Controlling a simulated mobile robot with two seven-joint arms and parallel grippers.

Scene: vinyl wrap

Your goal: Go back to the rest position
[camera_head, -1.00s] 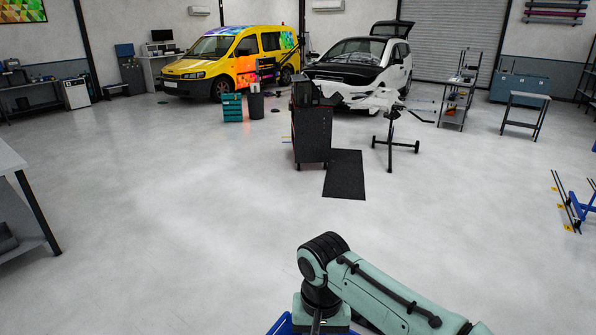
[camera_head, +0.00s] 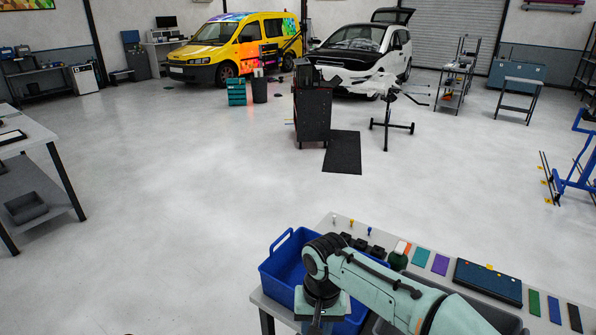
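My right arm (camera_head: 385,285) comes in from the lower right, and its black joint (camera_head: 323,257) stands over the blue bin. Below that joint the arm points down, and its lower part is cut off by the bottom edge. No fingertips of the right gripper show. My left gripper is not in view. The blue bin (camera_head: 277,267) stands at the left end of a work table (camera_head: 345,222), partly hidden behind my arm.
The table holds green and purple cards (camera_head: 440,264), a dark case (camera_head: 487,282) and small tools. A grey bench (camera_head: 40,135) stands at left and a blue rack (camera_head: 577,165) at right. A black cart (camera_head: 312,113), mat (camera_head: 342,152), yellow van and white car stand beyond open floor.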

